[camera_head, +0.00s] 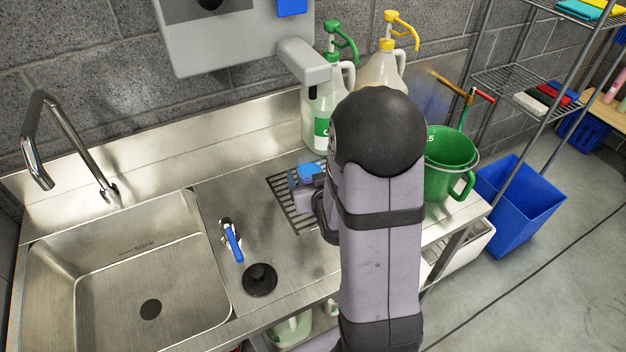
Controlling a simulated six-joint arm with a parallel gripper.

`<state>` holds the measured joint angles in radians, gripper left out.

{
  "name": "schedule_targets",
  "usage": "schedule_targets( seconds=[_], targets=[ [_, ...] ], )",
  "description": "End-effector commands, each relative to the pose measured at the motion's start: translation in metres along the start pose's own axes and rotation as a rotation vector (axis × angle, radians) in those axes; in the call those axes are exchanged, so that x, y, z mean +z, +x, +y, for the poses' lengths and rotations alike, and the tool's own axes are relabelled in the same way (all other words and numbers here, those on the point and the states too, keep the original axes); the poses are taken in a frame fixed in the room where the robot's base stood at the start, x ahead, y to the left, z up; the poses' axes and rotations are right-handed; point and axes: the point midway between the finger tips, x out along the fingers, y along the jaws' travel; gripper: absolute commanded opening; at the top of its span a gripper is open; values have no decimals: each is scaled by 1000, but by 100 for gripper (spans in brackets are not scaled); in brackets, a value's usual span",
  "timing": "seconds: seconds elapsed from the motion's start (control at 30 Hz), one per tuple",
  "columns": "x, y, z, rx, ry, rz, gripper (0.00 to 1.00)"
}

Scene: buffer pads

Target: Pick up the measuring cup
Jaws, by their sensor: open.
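A green bucket-like vessel (447,160) with a side handle and a white mark near its rim stands on the right end of the steel counter. It looks like the measuring cup, but I cannot be sure. My arm stands in front of its left side and hides part of it. My gripper (318,203) is left of my arm, over the drain grate, apart from the green vessel. It is open; its fingertips are mostly hidden and I see nothing held in it. A small blue piece (309,171) shows beside it; I cannot tell what it is.
A sink (130,285) with a tall faucet (62,130) is at left. A blue-handled tap (232,242) and black stopper (260,279) lie between. Pump jugs (322,115) stand behind my arm. A blue bin (522,205) and wire shelf (520,82) are at right.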

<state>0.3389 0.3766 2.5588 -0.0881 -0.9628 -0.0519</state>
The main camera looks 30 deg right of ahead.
Motion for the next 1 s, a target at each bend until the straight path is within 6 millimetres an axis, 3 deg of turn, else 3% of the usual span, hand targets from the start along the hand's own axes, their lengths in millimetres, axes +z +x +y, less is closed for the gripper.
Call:
schedule_targets(
  seconds=[0.77,1.0],
  targets=[
    [-2,24,0,-4,-3,10,78],
    [-2,42,1,-4,-3,9,78]
  ],
)
